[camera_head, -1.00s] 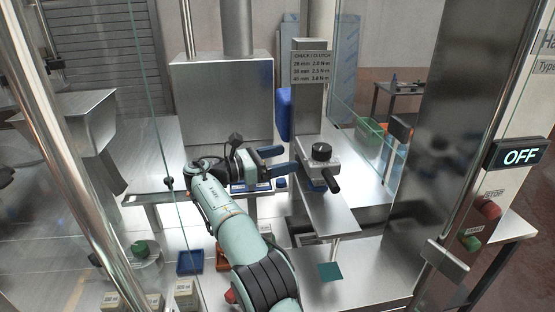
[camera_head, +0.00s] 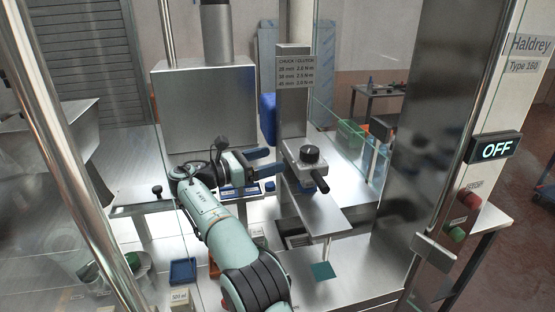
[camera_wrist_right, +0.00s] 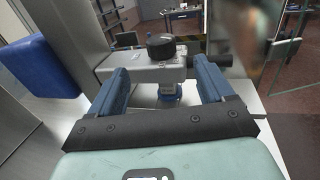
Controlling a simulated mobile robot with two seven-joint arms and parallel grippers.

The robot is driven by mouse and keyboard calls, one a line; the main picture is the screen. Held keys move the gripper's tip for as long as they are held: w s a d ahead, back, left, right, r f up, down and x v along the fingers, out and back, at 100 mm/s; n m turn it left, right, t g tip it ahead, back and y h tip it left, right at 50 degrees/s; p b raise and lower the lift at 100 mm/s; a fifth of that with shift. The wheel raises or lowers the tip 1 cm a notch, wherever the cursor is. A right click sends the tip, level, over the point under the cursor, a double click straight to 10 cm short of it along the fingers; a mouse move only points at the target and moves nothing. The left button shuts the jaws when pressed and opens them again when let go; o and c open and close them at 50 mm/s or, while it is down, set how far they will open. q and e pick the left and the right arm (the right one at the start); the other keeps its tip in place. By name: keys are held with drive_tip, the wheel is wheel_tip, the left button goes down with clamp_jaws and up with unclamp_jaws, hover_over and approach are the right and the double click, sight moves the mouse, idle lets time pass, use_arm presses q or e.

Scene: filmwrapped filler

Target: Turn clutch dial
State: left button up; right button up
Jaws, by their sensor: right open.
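The clutch dial (camera_head: 309,154) is a black round knob on top of a grey metal head on a steel column. It also shows in the right wrist view (camera_wrist_right: 161,46), beyond and between my fingertips. A black handle (camera_head: 320,183) sticks out of the head's front. My right gripper (camera_head: 268,162) has blue fingers pointing at the head from the left. It is open, with nothing between its fingers, and the dial is apart from it. In the right wrist view a blue part (camera_wrist_right: 170,90) shows under the head. My left gripper is not in view.
A plate (camera_head: 295,72) listing chuck and clutch values is on the column. Glass panels and steel posts enclose the machine. An OFF display (camera_head: 497,150) and red (camera_head: 471,198) and green (camera_head: 456,235) buttons are at the right. A blue tray (camera_head: 183,271) stands at the lower left.

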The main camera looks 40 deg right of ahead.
sight(302, 152)
drive_tip(key=x, duration=1.3)
drive_tip(key=shift+d+f, duration=0.1)
drive_tip(key=shift+d, duration=0.1)
drive_tip(key=c, duration=1)
